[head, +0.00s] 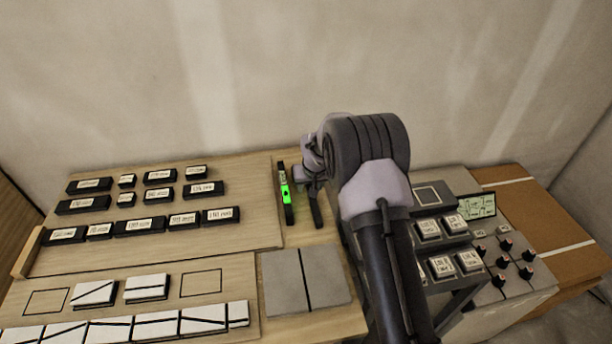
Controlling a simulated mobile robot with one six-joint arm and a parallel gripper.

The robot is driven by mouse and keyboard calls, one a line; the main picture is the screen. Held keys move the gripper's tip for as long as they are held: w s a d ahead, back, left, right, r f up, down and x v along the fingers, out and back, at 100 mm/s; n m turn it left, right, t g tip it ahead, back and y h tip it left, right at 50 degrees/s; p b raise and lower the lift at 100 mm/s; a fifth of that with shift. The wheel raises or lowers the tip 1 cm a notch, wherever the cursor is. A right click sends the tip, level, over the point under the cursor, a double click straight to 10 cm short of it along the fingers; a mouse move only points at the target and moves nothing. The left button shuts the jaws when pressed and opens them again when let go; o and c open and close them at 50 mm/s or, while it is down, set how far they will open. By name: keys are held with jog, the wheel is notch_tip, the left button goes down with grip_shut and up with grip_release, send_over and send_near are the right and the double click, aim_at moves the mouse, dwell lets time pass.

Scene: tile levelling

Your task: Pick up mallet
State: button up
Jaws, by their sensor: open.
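I cannot make out a mallet for certain in the head view; my arm covers part of the bench's right side. My gripper (314,188) is at the far right part of the wooden bench, just right of the spirit level, seen mostly from behind. It appears empty. A dark narrow shape below the wrist could be a gripper finger or a handle; I cannot tell which.
A dark spirit level with green vials (285,194) lies along the raised board (150,235) holding several labelled dark blocks. White tiles (150,325) lie in front. Grey slabs (305,280) sit near the front. A control panel with knobs (500,260) stands at right.

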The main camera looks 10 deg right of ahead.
jog(key=shift+f, duration=0.25)
jog(key=shift+c, duration=0.4)
grip_shut()
dwell(1.2)
